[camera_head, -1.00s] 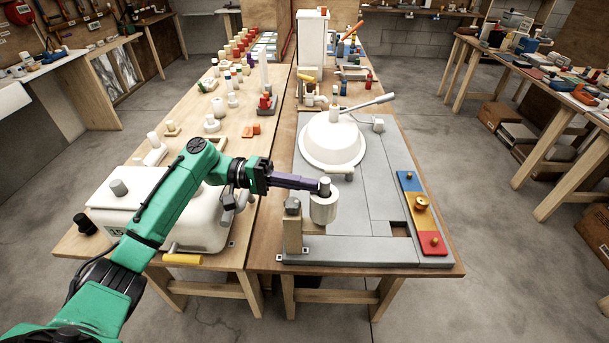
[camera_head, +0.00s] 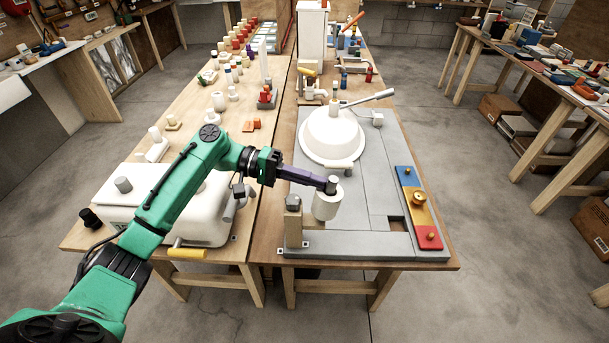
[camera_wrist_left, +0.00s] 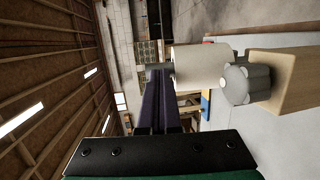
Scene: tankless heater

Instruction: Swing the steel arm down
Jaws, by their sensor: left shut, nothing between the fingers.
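My left gripper (camera_head: 331,187) reaches in from the left with long dark purple fingers, shut and empty. Its tips are at the grey peg on top of a white cylinder (camera_head: 326,206); I cannot tell if they touch. The cylinder is beside a wooden post (camera_head: 293,228) with a grey knob (camera_head: 293,202). The wrist view also shows the fingers (camera_wrist_left: 160,75), the cylinder (camera_wrist_left: 200,68) and the knob (camera_wrist_left: 238,84). A grey metal lever (camera_head: 368,99) slants up to the right beside the white dome (camera_head: 332,135). My right gripper is not in view.
A grey base plate (camera_head: 365,205) carries the dome and post. A red, yellow and blue strip (camera_head: 417,205) lies at its right. A white tank (camera_head: 190,215) lies under my left arm. Many small parts stand farther back.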

